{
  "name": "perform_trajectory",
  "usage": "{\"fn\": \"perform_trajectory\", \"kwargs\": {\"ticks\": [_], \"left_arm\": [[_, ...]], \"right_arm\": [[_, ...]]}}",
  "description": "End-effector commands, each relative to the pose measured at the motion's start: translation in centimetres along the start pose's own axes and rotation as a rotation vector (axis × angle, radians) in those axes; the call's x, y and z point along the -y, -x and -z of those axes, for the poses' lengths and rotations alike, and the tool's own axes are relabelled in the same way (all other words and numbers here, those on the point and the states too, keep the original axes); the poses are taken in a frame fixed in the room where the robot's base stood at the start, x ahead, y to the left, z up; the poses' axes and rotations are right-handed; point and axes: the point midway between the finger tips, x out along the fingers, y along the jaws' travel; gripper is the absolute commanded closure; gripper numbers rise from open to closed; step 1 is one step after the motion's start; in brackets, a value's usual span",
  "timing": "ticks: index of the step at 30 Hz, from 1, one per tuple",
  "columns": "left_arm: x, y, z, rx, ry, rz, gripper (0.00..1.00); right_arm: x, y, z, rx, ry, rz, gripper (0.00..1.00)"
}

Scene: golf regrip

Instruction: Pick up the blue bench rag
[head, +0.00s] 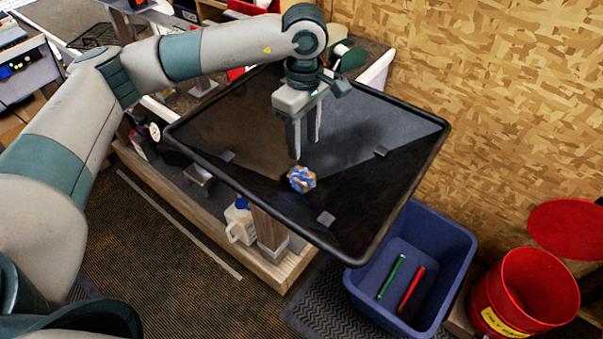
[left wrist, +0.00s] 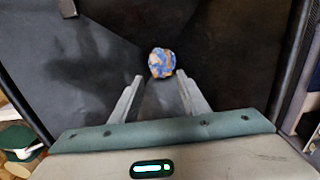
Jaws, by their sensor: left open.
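The blue bench rag (head: 301,179) is a small crumpled bundle with brownish patches, lying on a black tray (head: 400,190). My left gripper (head: 305,150) points down over the tray, just behind and above the rag in the head view. Its fingers are apart with nothing between them. In the left wrist view the rag (left wrist: 162,63) lies beyond the fingertips (left wrist: 160,85), roughly centred between them. The right gripper does not show in either view.
The tray has a raised rim and several small grey pads (head: 326,219). A blue bin (head: 452,245) below right holds a green and a red grip. A red can (head: 530,290) stands beside it. A chipboard wall (head: 480,90) rises behind. The tray around the rag is clear.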

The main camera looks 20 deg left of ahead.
Motion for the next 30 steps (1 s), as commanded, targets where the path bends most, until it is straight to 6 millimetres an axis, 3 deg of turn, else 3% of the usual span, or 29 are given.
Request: {"fn": "perform_trajectory", "kwargs": {"ticks": [3,10,23,30], "left_arm": [[0.1,-1.9,0.0,0.0,0.001,0.005,0.59],[0.1,-4.9,0.0,0.0,0.0,0.002,0.59],[0.0,-5.5,0.1,-0.001,0.0,0.0,0.59],[0.2,-6.4,0.2,0.0,0.0,0.003,0.59]], "right_arm": [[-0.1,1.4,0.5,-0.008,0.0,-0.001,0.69],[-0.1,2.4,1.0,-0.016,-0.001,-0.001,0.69],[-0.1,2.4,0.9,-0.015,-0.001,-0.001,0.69],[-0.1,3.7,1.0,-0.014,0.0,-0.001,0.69]]}}
